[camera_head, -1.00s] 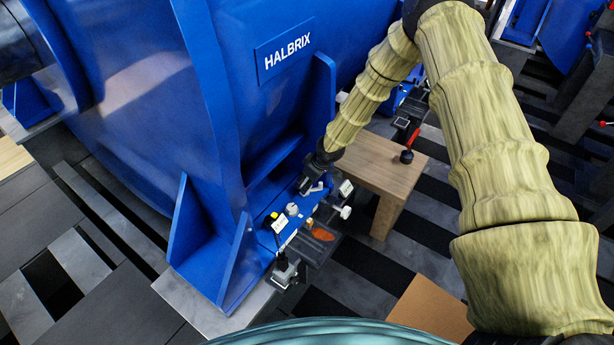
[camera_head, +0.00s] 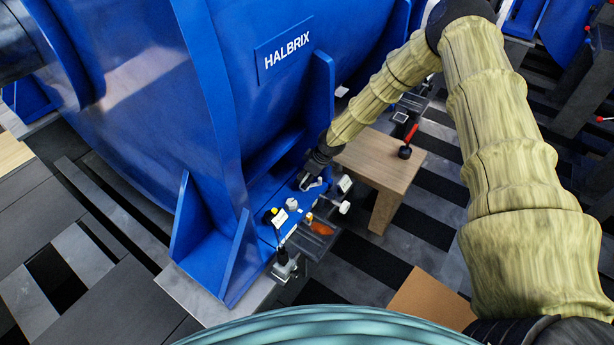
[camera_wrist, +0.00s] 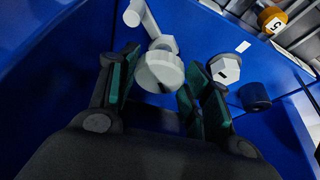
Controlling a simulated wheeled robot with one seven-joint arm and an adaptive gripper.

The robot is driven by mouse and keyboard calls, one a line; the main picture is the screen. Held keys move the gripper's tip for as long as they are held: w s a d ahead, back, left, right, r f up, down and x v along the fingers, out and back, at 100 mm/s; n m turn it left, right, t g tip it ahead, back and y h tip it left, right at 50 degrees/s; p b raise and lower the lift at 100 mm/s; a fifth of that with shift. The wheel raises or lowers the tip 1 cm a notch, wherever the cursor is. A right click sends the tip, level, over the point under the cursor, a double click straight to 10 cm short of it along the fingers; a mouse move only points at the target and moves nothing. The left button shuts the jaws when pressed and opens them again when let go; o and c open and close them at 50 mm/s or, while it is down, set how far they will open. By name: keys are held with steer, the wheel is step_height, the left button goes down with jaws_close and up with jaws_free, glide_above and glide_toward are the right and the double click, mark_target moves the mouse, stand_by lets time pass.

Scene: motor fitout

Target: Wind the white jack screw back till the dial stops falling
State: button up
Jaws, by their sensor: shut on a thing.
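My gripper (camera_wrist: 148,88) is shut on a white round-headed screw (camera_wrist: 160,70), with one green-padded finger on either side of it. A white hex part shows just beyond its round head. In the head view my gripper (camera_head: 311,178) is low at the foot of the blue motor (camera_head: 262,120), beside its upright rib, and hides most of the screw. I cannot make out a dial face or reading in either view.
A white hex head (camera_wrist: 225,68), a black cap (camera_wrist: 255,97) and an orange part marked 5 (camera_wrist: 271,20) are to the right of my gripper. A wooden bench (camera_head: 382,160) with a red-handled tool (camera_head: 406,148) stands to the right.

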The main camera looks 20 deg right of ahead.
steer(key=o, duration=1)
steer(key=shift+d+r, duration=0.1)
steer(key=shift+o, duration=0.2)
steer(key=v, duration=1.1)
steer(key=shift+r, duration=0.35)
steer(key=shift+s, duration=0.1)
stand_by(0.4)
